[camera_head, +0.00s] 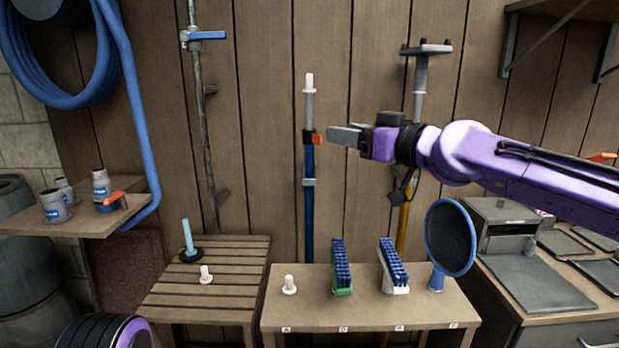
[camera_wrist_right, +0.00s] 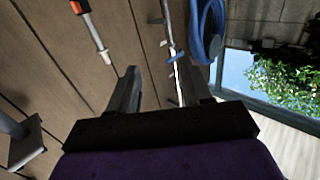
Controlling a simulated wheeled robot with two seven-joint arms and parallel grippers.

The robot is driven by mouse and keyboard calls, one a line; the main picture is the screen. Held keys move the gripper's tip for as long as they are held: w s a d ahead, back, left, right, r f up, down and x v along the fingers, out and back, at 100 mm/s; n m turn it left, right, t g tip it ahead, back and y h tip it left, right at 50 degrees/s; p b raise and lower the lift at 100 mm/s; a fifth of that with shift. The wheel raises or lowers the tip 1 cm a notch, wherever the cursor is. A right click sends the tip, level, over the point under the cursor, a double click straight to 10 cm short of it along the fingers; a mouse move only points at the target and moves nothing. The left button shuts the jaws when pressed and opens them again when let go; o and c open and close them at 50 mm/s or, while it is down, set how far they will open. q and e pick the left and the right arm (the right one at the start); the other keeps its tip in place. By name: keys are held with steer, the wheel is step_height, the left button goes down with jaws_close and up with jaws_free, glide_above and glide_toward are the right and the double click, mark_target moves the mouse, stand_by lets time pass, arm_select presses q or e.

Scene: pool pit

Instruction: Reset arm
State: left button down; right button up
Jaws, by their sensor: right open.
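My right arm (camera_head: 545,180) reaches in from the right edge in the head view, raised above the bench and pointing left. Its gripper (camera_head: 338,137) is in front of the plank wall, near the pole with a blue shaft (camera_head: 309,190). I cannot tell from the head view how far it is from that pole. In the right wrist view the two fingers of the gripper (camera_wrist_right: 160,82) are spread apart with nothing between them. A purple and black part of my own (camera_head: 105,333) shows at the bottom left; my left gripper is not in view.
A small bench (camera_head: 370,311) holds two blue brushes (camera_head: 341,268), a white peg (camera_head: 289,285) and a round blue-rimmed paddle (camera_head: 450,238). A slatted table (camera_head: 210,272) stands left of it. A blue hose (camera_head: 125,60) and a shelf (camera_head: 80,216) are at left.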

step_height(320, 180, down, 20)
steer(key=w+m+t+h, duration=0.25)
steer(key=m+h, duration=0.35)
steer(key=m, duration=0.6)
steer(key=s+d+f+m+g+h, duration=0.2)
steer(key=s+f, duration=0.1)
steer(key=f, duration=0.8)
steer(key=s+d+f+m+g+h, duration=0.1)
steer(key=s+d+f+m+h, duration=0.15)
steer(key=f, duration=0.75)
steer(key=s+d+f+g+h, duration=0.1)
steer(key=s+d+f+g, duration=0.1)
steer(key=s+d+f, duration=0.4)
steer(key=s+d+f+g+h, duration=0.2)
steer(key=s+f, duration=0.7)
steer(key=f, duration=0.2)
steer(key=s+d+f+g+h, duration=0.1)
steer(key=s+d+f, duration=0.2)
steer(key=s, duration=0.4)
steer(key=s+d+f+g, duration=0.2)
steer(key=s+d+f, duration=0.1)
steer(key=s, duration=0.5)
steer(key=s+d+f+g+h, duration=0.1)
steer(key=s+d+f+g, duration=0.1)
steer(key=s, duration=0.5)
steer(key=shift+s+d+f+n+h, duration=0.35)
steer(key=shift+s+d+f+n, duration=0.1)
steer(key=shift+d, duration=0.75)
steer(key=shift+w, duration=0.1)
